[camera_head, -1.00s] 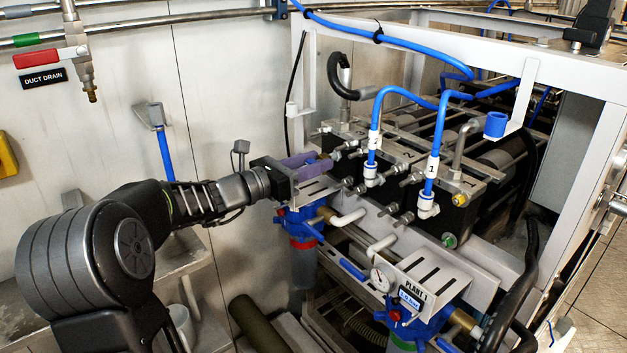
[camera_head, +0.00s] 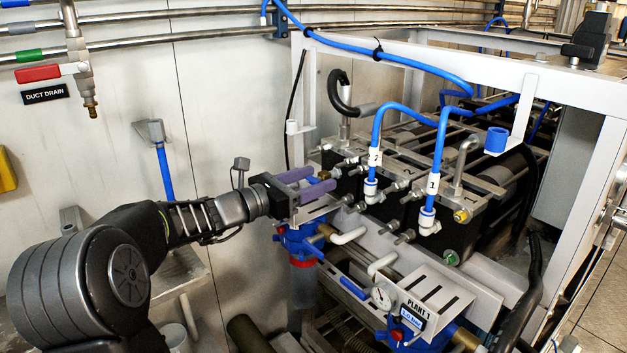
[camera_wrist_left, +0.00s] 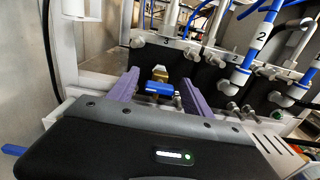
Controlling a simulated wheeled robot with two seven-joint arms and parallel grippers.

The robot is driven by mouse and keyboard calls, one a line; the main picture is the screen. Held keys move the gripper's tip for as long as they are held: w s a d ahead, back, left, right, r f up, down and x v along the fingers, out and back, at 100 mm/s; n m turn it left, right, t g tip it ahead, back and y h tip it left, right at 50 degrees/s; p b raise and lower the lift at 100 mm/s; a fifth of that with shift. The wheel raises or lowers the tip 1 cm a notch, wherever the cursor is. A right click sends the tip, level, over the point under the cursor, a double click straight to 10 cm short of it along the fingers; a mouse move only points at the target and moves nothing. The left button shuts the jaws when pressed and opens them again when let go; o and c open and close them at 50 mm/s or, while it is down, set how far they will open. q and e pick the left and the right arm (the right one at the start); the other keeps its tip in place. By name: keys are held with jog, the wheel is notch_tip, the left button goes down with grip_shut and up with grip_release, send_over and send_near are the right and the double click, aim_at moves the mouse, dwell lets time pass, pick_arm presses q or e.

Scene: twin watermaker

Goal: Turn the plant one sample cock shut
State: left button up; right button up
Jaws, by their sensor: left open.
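A small brass cock (camera_wrist_left: 160,73) with a blue lever (camera_wrist_left: 158,88) shows in the left wrist view, in front of a black block. The lever looks roughly crosswise. My left gripper (camera_head: 321,179) is open, its two purple fingers apart, one on each side of the cock in the left wrist view (camera_wrist_left: 160,86). No finger visibly touches the lever. In the head view the cock's brass (camera_head: 325,174) shows small between the fingertips, and its lever is hard to make out there. My right gripper is not in view.
Blue hoses with tags (camera_head: 434,183) rise from the black block right of my gripper. A white frame post (camera_head: 308,85) stands just behind my gripper.

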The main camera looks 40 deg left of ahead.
pick_arm(q)
jog(key=b+v, duration=0.1)
jog(key=v, duration=0.6)
jog(key=shift+s, duration=0.3)
jog(key=shift+a, duration=0.15)
